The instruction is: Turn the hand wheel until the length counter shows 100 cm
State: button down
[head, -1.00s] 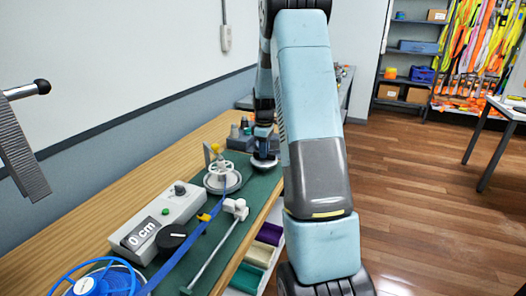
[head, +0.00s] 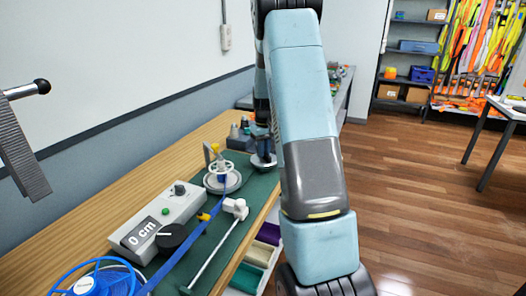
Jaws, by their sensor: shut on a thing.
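The length counter (head: 143,233) sits in a grey box and reads 0 cm. My gripper (head: 263,152) is to the right of the hand wheel and apart from it. It appears shut on a round grey disc-like thing (head: 263,162) low over the mat. My arm hides part of this, so the grip is hard to make out.
The blue reel (head: 98,284) is at the near left. Small dark pieces (head: 240,138) stand behind the wheel. Floor at right is clear.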

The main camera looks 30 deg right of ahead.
jog(key=m, duration=1.1)
jog(key=shift+m, duration=0.4)
jog(key=m, duration=1.2)
jog(key=shift+s, duration=0.1)
jog(key=c, duration=1.1)
grip_release()
notch_tip(320, 180, up, 14)
jog(key=shift+f, duration=0.15)
